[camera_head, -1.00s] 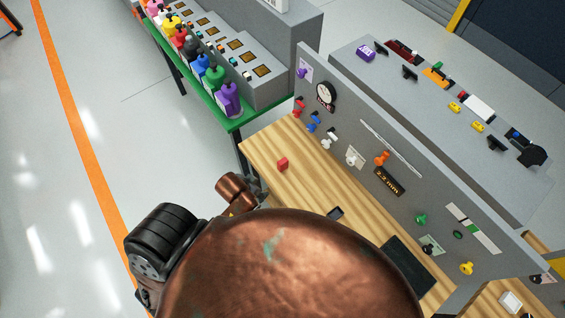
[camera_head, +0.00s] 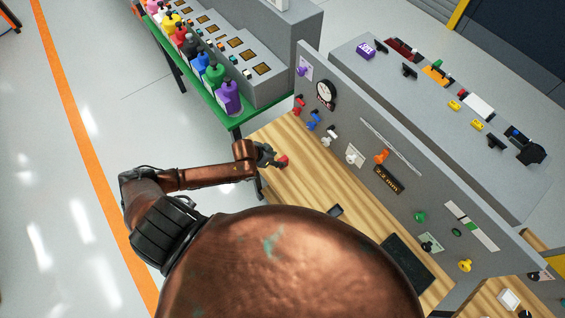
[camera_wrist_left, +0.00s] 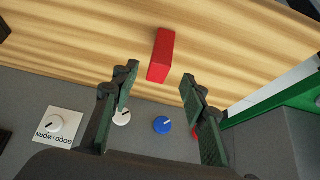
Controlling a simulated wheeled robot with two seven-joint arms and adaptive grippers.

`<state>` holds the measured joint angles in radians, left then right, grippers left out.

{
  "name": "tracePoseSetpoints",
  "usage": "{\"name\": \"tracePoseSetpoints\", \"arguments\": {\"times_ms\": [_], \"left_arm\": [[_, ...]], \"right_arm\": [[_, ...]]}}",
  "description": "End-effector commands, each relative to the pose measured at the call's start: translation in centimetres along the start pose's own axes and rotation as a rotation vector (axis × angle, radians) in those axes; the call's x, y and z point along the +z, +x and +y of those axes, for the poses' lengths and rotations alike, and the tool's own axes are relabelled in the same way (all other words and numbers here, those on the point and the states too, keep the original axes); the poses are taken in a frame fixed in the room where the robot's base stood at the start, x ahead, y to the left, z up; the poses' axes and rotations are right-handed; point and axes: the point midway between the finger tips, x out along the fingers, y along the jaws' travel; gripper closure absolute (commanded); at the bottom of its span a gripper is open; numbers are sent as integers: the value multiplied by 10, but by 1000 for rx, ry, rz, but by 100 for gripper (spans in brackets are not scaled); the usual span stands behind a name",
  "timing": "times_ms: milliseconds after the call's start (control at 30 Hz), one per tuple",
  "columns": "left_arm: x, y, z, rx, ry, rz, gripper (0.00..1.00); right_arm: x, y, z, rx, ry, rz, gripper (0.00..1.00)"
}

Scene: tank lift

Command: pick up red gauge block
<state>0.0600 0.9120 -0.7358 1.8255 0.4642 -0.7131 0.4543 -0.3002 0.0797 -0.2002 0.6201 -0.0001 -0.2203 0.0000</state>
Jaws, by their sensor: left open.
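The red gauge block (camera_head: 283,160) lies on the wooden workbench near its far left end. In the left wrist view the red block (camera_wrist_left: 160,55) lies just beyond the fingertips, about midway between them. My left gripper (camera_head: 268,156) is right beside the block in the head view, and the arm reaches in from the left. In the left wrist view my left gripper (camera_wrist_left: 158,76) is open with its two green-padded fingers apart and nothing held. My right gripper is not in view.
A grey panel (camera_head: 340,130) with knobs and a dial stands along the bench's back edge. A green-topped table (camera_head: 236,122) with several coloured bottles stands beyond the left end. A small dark item (camera_head: 336,211) and a black pad (camera_head: 407,263) lie on the bench.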

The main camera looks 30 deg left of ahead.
Motion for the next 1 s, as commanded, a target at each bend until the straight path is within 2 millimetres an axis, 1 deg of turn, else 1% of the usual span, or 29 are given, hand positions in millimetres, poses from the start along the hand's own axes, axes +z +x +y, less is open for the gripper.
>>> {"name": "tracePoseSetpoints", "arguments": {"times_ms": [100, 267, 433, 500, 600, 867, 900, 1000], "left_arm": [[-1, 14, 1, 2, -2, 1, 59], [2, 28, 1, 1, 0, 0, 59], [7, 50, 2, 1, -1, -1, 59], [7, 59, 2, 1, 0, 1, 59], [8, 68, 2, 1, 0, 0, 59], [8, 71, 2, 1, 1, 0, 59], [8, 71, 2, 1, 1, 0, 60], [8, 71, 2, 1, 1, 0, 67]], "right_arm": [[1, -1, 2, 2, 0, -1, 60], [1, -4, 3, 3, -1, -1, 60], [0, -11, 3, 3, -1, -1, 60], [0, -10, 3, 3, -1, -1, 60], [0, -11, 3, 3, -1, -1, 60], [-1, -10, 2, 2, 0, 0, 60], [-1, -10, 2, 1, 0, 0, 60], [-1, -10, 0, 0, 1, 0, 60]]}}
